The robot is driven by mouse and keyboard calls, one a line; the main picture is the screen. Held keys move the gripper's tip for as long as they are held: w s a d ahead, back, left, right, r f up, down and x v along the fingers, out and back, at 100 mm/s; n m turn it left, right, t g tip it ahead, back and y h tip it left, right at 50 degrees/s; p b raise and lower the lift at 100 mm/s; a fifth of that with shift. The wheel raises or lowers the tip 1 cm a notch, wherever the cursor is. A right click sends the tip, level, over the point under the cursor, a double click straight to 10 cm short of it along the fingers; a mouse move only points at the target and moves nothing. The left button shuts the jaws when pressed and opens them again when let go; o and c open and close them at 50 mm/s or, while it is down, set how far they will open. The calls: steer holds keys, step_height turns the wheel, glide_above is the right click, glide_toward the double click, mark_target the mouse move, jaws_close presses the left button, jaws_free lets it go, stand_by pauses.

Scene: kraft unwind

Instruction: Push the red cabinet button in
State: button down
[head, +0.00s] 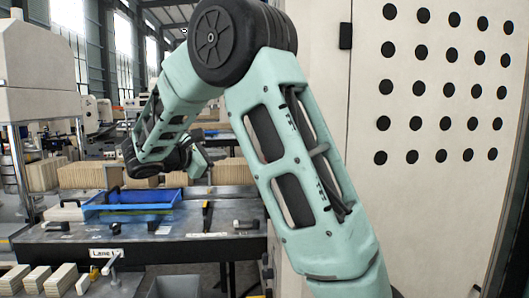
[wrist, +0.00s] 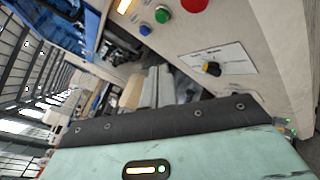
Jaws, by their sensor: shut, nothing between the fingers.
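The red button (wrist: 194,5) is on the cream cabinet face (wrist: 243,30), cut by the top edge of the wrist view. It looks round and raised; how far it stands out cannot be told. A green button (wrist: 162,16) sits to its left. My gripper (head: 199,163) is small and far off in the head view, beyond my raised arm, above the workbench. It is shut and empty. In the wrist view, my mint hand body fills the bottom, and the red button is apart from it. The button is not visible in the head view.
A black rotary knob (wrist: 212,68) on a white label sits below the buttons. A lit yellow lamp (wrist: 124,5) is left of them. In the head view, a blue tray (head: 130,203) lies on the bench (head: 190,246), and a pale panel with dark holes (head: 440,200) stands at right.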

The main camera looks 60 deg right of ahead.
steer(key=s+d+b, duration=0.2)
steer(key=s+d, duration=0.3)
steer(key=s, duration=0.1)
steer(key=shift+s+d, duration=0.35)
steer(key=shift+s, duration=0.1)
stand_by(2.1)
steer(key=shift+s+d, duration=0.25)
steer(key=shift+s+d+b, duration=0.3)
steer(key=shift+s+d, duration=0.05)
steer(key=shift+s, duration=0.05)
stand_by(0.8)
steer(key=shift+w, duration=0.1)
steer(key=shift+w+a, duration=0.65)
stand_by(0.3)
